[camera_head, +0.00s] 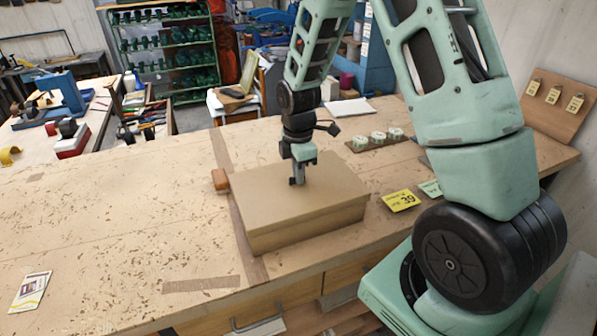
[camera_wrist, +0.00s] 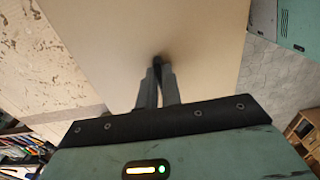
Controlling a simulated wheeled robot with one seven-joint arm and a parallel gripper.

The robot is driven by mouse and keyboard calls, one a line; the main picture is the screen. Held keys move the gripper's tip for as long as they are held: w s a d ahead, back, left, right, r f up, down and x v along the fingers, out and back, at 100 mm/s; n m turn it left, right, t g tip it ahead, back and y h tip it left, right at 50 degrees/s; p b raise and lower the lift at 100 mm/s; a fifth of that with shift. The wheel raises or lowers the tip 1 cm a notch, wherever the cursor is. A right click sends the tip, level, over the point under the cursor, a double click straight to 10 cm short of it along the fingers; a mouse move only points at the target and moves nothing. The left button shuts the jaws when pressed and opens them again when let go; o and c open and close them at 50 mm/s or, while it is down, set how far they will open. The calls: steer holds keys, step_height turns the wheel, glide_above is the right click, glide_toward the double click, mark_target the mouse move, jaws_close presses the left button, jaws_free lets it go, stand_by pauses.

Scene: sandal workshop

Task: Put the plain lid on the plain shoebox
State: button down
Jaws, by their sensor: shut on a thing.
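The plain brown lid (camera_head: 325,200) lies over the plain brown shoebox (camera_head: 310,229) on the workbench, its edges roughly in line with the box walls. I cannot tell whether it is fully down all round. My gripper (camera_head: 298,182) points straight down at the middle of the lid. In the wrist view, my gripper (camera_wrist: 158,68) has its fingers close together on a small dark part at the middle of the lid (camera_wrist: 200,40), probably its grip; the fingers mostly hide it. The inside of the box is hidden.
A wooden-handled tool (camera_head: 221,181) lies at the box's left corner. A yellow card marked 39 (camera_head: 401,200) lies to the right. A strip with several pale round pieces (camera_head: 377,138) is behind. A printed card (camera_head: 31,291) lies front left. The left bench top is mostly clear.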

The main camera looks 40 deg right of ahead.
steer(key=c, duration=1.5)
jaws_free()
steer(key=shift+r, duration=0.1)
step_height(320, 180, up, 17)
steer(key=b, duration=0.3)
steer(key=shift+b, duration=0.3)
steer(key=shift+a, duration=0.1)
steer(key=s+a+f+m+b, duration=0.25)
steer(key=s+a, duration=0.25)
steer(key=a, duration=0.4)
steer(key=s+a+f+m+b, duration=0.1)
steer(key=s+a+f, duration=0.4)
steer(key=a, duration=0.5)
steer(key=s+a+f+m, duration=0.1)
steer(key=s+a+f, duration=0.1)
steer(key=s, duration=0.5)
steer(key=s+a+f+m+b, duration=0.1)
steer(key=s+a+f+m, duration=0.1)
steer(key=s, duration=0.5)
steer(key=shift+a+f+y, duration=0.3)
steer(key=shift+a+f, duration=0.15)
steer(key=shift+a, duration=0.35)
